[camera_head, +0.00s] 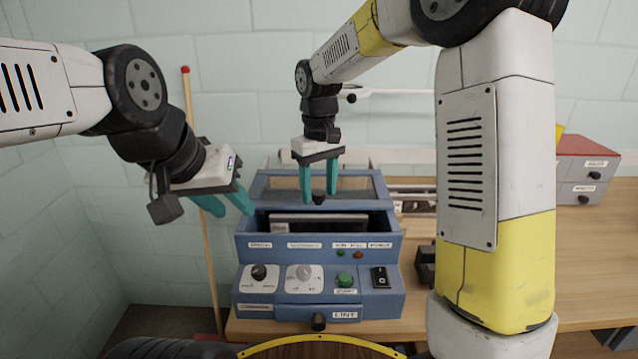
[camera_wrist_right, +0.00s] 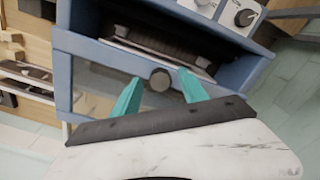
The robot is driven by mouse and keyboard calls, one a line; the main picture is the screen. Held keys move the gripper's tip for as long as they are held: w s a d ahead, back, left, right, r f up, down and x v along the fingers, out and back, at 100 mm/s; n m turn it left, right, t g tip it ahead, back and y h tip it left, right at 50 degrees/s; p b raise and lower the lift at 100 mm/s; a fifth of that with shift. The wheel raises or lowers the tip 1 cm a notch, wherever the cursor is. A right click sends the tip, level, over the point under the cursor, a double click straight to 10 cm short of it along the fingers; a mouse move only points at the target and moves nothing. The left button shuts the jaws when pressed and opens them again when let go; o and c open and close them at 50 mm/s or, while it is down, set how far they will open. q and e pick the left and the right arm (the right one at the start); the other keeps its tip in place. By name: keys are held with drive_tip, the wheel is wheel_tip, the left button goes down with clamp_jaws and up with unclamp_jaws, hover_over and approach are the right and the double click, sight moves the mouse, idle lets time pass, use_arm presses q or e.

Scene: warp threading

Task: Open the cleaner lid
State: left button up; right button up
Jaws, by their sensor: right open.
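The blue cleaner (camera_head: 392,246) stands on the wooden table with its knobs and buttons facing me. Its lid (camera_head: 270,186) is a blue frame with a clear window, and a dark round knob (camera_head: 319,199) sits at its front edge. The knob also shows in the right wrist view (camera_wrist_right: 160,80). My right gripper (camera_head: 319,198) is open, with its teal fingers on either side of the knob; contact cannot be told. A gap in front of the lid shows a grey part inside. My left gripper (camera_head: 232,211) is open and empty, left of the cleaner.
A wooden pole (camera_head: 205,240) leans on the wall behind my left gripper. A red and grey drawer box (camera_head: 588,168) stands at the right. My right arm hides part of the table; bare wood (camera_head: 590,245) shows to its right.

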drive_tip(key=shift+c, duration=0.4)
clamp_jaws()
drive_tip(key=shift+w, duration=0.1)
idle(1.0)
